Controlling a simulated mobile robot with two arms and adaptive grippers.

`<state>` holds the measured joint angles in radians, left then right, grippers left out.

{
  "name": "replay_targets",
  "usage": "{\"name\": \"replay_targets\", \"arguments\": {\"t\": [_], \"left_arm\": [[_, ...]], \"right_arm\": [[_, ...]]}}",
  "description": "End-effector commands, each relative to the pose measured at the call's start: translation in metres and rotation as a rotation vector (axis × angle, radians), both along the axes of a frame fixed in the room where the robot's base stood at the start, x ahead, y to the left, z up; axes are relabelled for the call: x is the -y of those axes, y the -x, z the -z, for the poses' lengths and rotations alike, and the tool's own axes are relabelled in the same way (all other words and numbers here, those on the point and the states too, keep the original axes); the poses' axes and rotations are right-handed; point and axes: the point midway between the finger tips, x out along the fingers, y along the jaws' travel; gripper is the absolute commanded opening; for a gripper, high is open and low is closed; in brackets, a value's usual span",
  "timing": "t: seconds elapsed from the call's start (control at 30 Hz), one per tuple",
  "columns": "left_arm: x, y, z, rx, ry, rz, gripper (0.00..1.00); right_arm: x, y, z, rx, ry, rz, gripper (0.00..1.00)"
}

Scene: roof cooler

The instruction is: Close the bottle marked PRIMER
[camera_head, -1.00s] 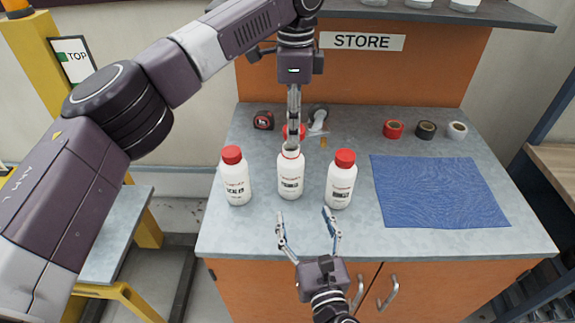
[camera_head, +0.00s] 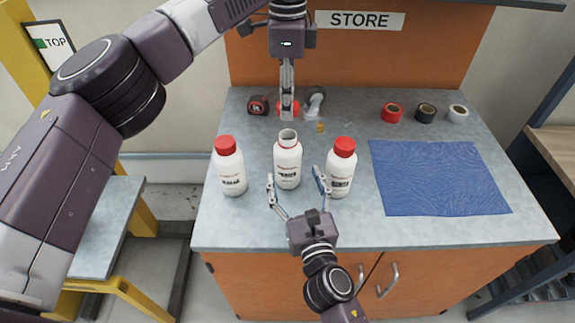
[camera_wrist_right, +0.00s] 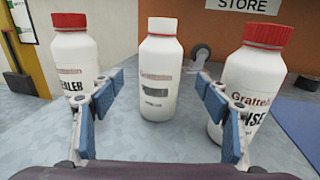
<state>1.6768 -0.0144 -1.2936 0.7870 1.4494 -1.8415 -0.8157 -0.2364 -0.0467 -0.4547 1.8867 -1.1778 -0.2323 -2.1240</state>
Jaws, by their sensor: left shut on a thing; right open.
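The open middle bottle (camera_head: 287,166), white and without a cap, stands upright on the counter between two red-capped bottles; its label is too blurred to read. It also shows in the right wrist view (camera_wrist_right: 158,85). My left gripper (camera_head: 288,112) is above and behind its open neck, shut on a red cap (camera_head: 283,106) that the fingers partly hide. My right gripper (camera_head: 295,174) is open in front of the middle bottle, its fingers apart to either side and apparently not gripping it. Its fingers also show in the right wrist view (camera_wrist_right: 160,82).
The left bottle (camera_head: 230,171) and the right bottle (camera_head: 341,172) stand close on either side. A tape measure (camera_head: 258,105), a tape dispenser (camera_head: 315,102) and tape rolls (camera_head: 392,112) lie behind. A blue mat (camera_head: 438,178) covers the counter's right side.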

Motion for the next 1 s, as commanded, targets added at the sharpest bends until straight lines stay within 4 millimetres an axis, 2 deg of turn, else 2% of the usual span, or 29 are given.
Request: {"name": "replay_targets", "arguments": {"t": [0.2,0.4,0.6,0.87,1.0], "left_arm": [[0.000,0.000,0.000,0.000,0.000,0.000,0.26],[0.000,0.000,0.000,0.000,0.000,0.000,0.26],[0.000,0.000,0.000,0.000,0.000,0.000,0.26],[0.000,0.000,0.000,0.000,0.000,0.000,0.26],[0.000,0.000,0.000,0.000,0.000,0.000,0.26]], "right_arm": [[-0.009,-0.042,-0.001,0.002,-0.001,0.001,0.69],[-0.015,-0.067,0.000,0.000,-0.001,0.001,0.69],[-0.017,-0.077,0.000,-0.001,-0.001,0.001,0.69],[-0.017,-0.077,0.000,-0.001,-0.001,0.001,0.69],[-0.017,-0.077,0.000,-0.001,-0.001,0.001,0.55]]}}
